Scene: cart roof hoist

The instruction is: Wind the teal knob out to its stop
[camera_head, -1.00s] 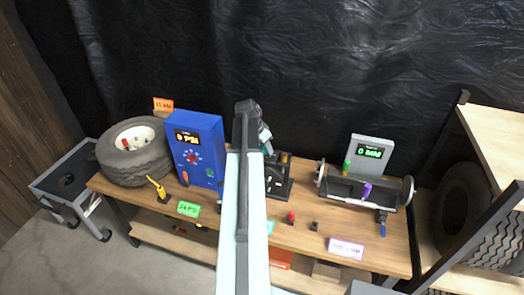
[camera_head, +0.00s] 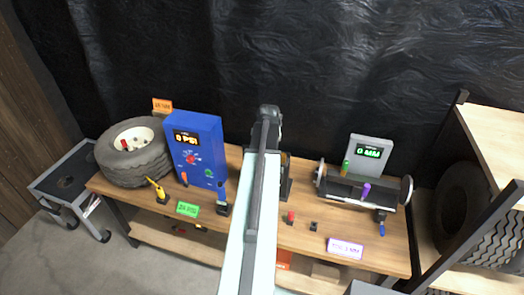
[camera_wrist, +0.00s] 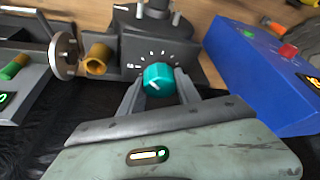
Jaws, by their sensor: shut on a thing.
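The teal knob (camera_wrist: 158,78) shows in the wrist view, set on a dark machine (camera_wrist: 190,62) with a dial of white marks around it. A short pale line on the knob's face points toward the bottom of the picture. My gripper (camera_wrist: 158,82) has one grey finger on each side of the knob and is shut on it. In the head view my arm covers the knob and the gripper's fingertips; only part of the dark machine (camera_head: 286,180) shows at the arm's right.
A blue gauge box (camera_head: 196,150) reading 0 PSI and a tyre (camera_head: 134,160) stand left on the bench. A grey gauge (camera_head: 370,152) reading 0 MM stands right, behind a roller device. In the wrist view a brass cylinder (camera_wrist: 97,59) sits close beside the knob.

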